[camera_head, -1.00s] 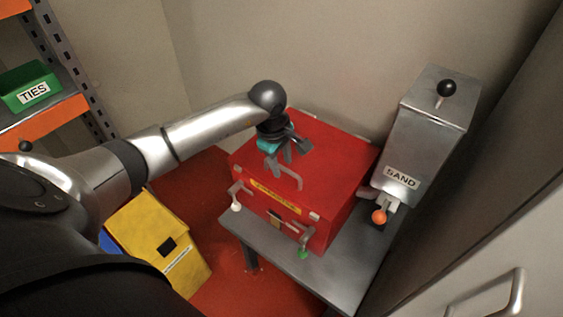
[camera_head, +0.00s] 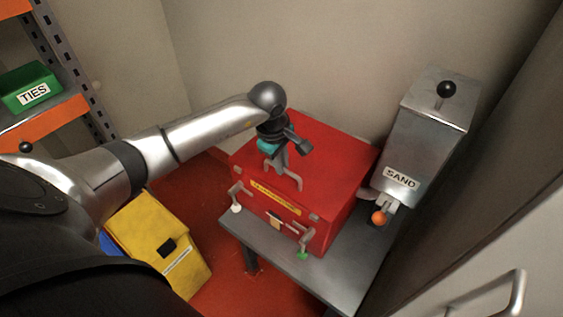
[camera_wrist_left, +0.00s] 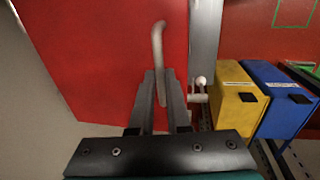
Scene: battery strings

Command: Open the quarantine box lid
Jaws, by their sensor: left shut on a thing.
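The red quarantine box (camera_head: 328,227) stands on a grey metal table, with its red lid (camera_head: 335,160) down. A grey bar handle (camera_head: 290,183) stands on the lid near the front. My left gripper (camera_head: 283,165) reaches over the lid from the left and is shut on the handle. In the left wrist view, its fingers (camera_wrist_left: 160,100) close around the handle (camera_wrist_left: 157,45), against the red lid (camera_wrist_left: 110,50). My right gripper is not in view.
A grey SAND dispenser (camera_head: 425,135) with an orange knob (camera_head: 379,217) stands close at the box's right. A yellow bin (camera_head: 150,235) is on the floor at left. The wall is close behind.

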